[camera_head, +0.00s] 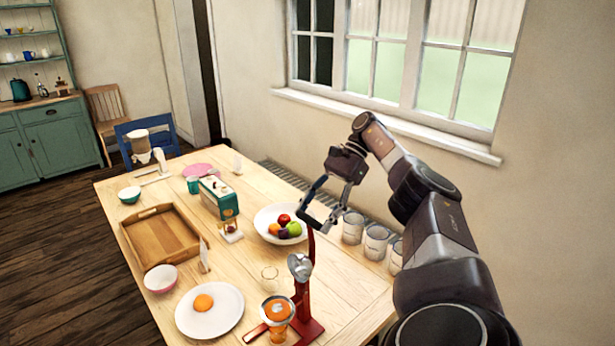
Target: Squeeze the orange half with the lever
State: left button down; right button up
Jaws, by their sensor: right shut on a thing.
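The red lever juicer (302,300) stands at the near edge of the table, with its silver press head (300,267) raised. An orange half (278,309) sits in its cup, in front of and below the press head, apart from it. Another orange half (203,302) lies on a white plate (225,322) to the left. My right gripper (316,224) is shut on the upper end of the red lever (311,243), which stands nearly upright. My left gripper is not in view.
The window wall lies behind my right arm.

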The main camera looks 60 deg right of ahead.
jog(key=shift+s+d+f, duration=0.1)
jog(key=shift+s+f, duration=0.15)
jog(key=shift+f, duration=0.25)
jog(key=o, duration=1.6)
jog(key=shift+d, duration=0.15)
jog(key=shift+o, duration=0.5)
jog(key=shift+w+d, duration=0.1)
jog(key=shift+d, duration=0.15)
jog(key=shift+a+r, duration=0.2)
jog(key=shift+a, duration=0.05)
jog(key=shift+w+f, duration=0.1)
jog(key=shift+w, duration=0.1)
